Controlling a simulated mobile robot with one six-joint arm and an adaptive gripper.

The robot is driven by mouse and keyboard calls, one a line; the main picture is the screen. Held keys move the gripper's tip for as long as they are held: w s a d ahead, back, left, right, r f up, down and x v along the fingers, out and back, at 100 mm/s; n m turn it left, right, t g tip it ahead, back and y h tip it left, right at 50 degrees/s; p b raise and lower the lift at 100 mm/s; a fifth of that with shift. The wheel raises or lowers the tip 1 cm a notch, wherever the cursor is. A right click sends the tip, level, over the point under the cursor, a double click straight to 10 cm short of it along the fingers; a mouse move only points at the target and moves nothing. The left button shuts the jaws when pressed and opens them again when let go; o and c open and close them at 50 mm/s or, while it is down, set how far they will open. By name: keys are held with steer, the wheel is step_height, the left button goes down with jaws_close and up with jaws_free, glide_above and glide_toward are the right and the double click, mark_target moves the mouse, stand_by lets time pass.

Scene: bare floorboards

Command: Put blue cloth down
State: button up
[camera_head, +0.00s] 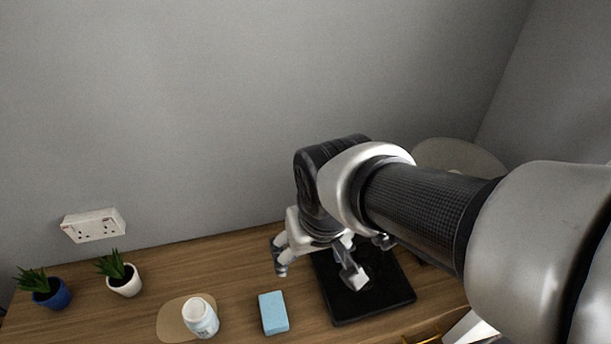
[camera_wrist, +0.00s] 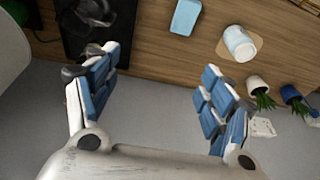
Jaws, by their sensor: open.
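The blue cloth (camera_head: 273,312) appears as a light blue, block-like rectangle lying flat on the wooden table (camera_head: 236,272), just left of a black tray-like pad. In the wrist view the blue cloth (camera_wrist: 185,16) is at the top middle, beyond my fingers and apart from them. My gripper (camera_head: 317,271) is above the back of the table and the pad's left edge, behind and to the right of the cloth. In the wrist view my gripper (camera_wrist: 160,63) has its fingers spread wide with nothing between them.
The black pad (camera_head: 375,302) holds a small object, partly hidden by my gripper. A white jar (camera_head: 201,317) stands on a round tan mat (camera_head: 171,319) left of the cloth. Plants in white (camera_head: 125,282) and blue (camera_head: 53,295) pots stand further left. A wall rises behind.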

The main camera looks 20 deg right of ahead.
steer(key=s+d+r+t, duration=0.1)
steer(key=s+d+r, duration=0.2)
steer(key=s+r, duration=0.2)
steer(key=s, duration=0.2)
steer(key=shift+s+t, duration=0.3)
steer(key=shift+o, duration=0.4)
